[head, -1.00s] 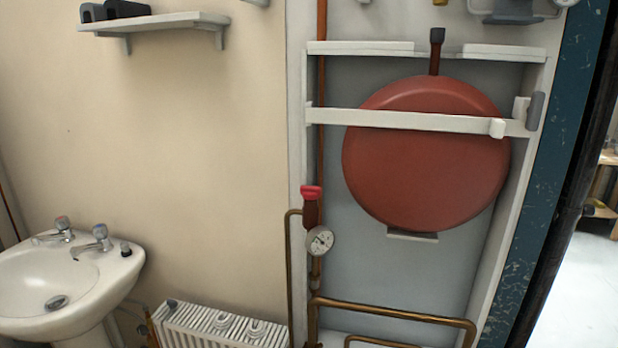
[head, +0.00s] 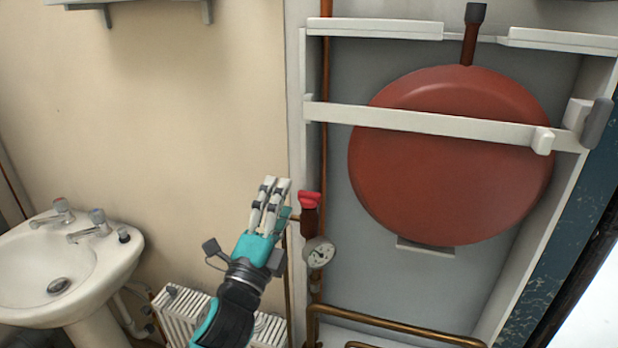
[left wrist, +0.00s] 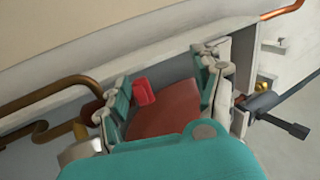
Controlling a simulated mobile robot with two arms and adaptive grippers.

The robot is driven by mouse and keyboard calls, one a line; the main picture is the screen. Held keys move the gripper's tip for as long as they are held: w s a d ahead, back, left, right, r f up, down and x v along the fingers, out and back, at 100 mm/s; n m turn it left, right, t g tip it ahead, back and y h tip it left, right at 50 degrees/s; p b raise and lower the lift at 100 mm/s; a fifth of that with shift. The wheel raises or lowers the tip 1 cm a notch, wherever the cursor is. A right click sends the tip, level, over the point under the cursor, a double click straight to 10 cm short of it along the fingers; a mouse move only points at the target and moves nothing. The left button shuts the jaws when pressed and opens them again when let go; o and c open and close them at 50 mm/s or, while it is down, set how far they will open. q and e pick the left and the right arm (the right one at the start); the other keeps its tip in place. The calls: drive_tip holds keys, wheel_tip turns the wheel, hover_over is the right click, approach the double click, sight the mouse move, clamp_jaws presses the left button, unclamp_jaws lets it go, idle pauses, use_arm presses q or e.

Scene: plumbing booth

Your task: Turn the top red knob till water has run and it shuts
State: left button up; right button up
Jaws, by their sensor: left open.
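The red knob (head: 310,199) sits on top of a dark red valve body above a round pressure gauge (head: 318,252), on the copper pipework at the left edge of the recessed panel. My left gripper (head: 274,182) is just left of the knob in the head view, fingers pointing up, apart from it there. In the left wrist view the red knob (left wrist: 145,91) shows between the two open fingers (left wrist: 165,95), nearer the left one. I cannot tell whether any finger touches it. My right gripper is in neither view.
A large red round vessel (head: 450,190) hangs behind a white crossbar (head: 430,122) to the right. Copper pipes (head: 395,324) run below the gauge. A white radiator (head: 180,305) and a sink (head: 60,265) stand at the lower left.

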use_arm(q)
drive_tip(key=s+d+r+m+g+h, duration=0.4)
drive_tip(key=d+r+m+g+h, duration=0.4)
drive_tip(key=m, duration=0.6)
drive_tip(key=s+d+r+m+g+h, duration=0.3)
drive_tip(key=d+r+m+g+h, duration=0.45)
drive_tip(key=m, duration=0.65)
drive_tip(key=s+d+m+g, duration=0.3)
drive_tip(key=m+g, duration=0.2)
drive_tip(key=m, duration=0.3)
drive_tip(key=m+t+y, duration=0.4)
drive_tip(key=m+y, duration=1.4)
drive_tip(key=y, duration=0.3)
approach(309, 192)
drive_tip(key=p+x, duration=0.2)
drive_tip(key=x, duration=0.7)
drive_tip(key=shift+f+p, duration=0.15)
drive_tip(key=shift+p, duration=0.15)
